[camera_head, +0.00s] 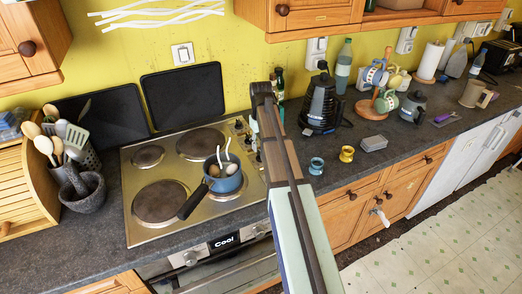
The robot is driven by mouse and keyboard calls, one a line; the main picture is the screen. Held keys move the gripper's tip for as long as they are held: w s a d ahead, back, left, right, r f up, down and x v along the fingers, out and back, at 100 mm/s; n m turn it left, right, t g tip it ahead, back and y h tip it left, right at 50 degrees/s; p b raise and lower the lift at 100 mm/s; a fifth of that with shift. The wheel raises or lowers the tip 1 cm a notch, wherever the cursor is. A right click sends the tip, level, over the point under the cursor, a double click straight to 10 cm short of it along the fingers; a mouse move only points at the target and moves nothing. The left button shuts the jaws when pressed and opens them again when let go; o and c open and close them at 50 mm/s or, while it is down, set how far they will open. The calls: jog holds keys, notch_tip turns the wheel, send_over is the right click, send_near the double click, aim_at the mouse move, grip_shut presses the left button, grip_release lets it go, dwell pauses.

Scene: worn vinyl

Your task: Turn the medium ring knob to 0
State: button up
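The steel hob (185,165) has several hot plates. Small dark control knobs (239,126) run down its right edge, partly behind my arm. I cannot tell which is the medium ring knob, nor read its setting. My arm crosses the picture from the bottom right up to a dark joint beside the hob's right edge. My gripper's fingers cannot be made out, so what they touch or hold is hidden.
A blue pan (223,181) with eggs and utensils stands on the hob's right part, handle toward the front left. A black kettle (320,105) stands right of my arm; a mortar (83,192) stands left of the hob.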

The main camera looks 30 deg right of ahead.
notch_tip(320, 180, up, 8)
dwell(0.9)
